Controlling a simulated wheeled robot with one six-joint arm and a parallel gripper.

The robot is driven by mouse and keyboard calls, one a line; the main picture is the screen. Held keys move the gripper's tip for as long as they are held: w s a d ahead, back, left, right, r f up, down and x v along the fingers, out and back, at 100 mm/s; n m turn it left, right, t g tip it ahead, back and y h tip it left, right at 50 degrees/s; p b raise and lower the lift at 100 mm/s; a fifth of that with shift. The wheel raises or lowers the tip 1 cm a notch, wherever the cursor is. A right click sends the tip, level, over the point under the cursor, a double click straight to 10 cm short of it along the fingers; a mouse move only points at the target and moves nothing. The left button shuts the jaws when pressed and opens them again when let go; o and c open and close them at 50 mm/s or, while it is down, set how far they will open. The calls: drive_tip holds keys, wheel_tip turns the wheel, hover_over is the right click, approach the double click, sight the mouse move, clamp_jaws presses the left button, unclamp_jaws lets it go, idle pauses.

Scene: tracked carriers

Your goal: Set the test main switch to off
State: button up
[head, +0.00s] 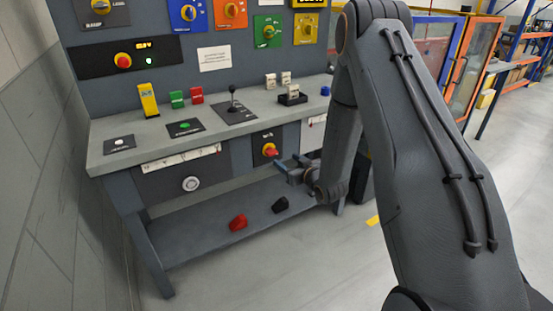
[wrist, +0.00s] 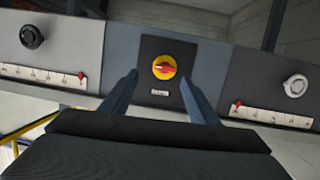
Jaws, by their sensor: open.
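A red rotary switch with a yellow surround (wrist: 164,67) sits on a black plate on the bench's front panel. A small label below it is too small to read. In the wrist view its red handle lies roughly crosswise. It also shows in the head view (head: 270,150), low on the bench front. My gripper (wrist: 158,80) is open, with one finger on each side of the switch in the wrist view. The fingers look apart from it and hold nothing. In the head view my gripper (head: 283,170) is just below and right of the switch.
Beside the switch are a black knob (wrist: 31,36) and a white knob (wrist: 295,86), each with a scale and red pointer. The benchtop (head: 135,132) overhangs the panel. A red block (head: 238,222) and a dark block (head: 280,205) lie on the lower shelf.

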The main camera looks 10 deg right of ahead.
sight(274, 154)
drive_tip(key=shift+w+a+f+t+y, duration=0.35)
drive_tip(key=shift+w+a+t, duration=0.1)
drive_tip(key=shift+w, duration=0.7)
drive_tip(key=shift+w+a+f+t+y, duration=0.35)
drive_tip(key=shift+w+a, duration=0.1)
drive_tip(key=shift+w, duration=0.75)
drive_tip(key=shift+w+a+f+t+y, duration=0.3)
drive_tip(key=shift+w+a+t, duration=0.15)
drive_tip(key=shift+w, duration=0.7)
drive_tip(key=c, duration=1.1)
drive_tip(key=shift+o, duration=0.3)
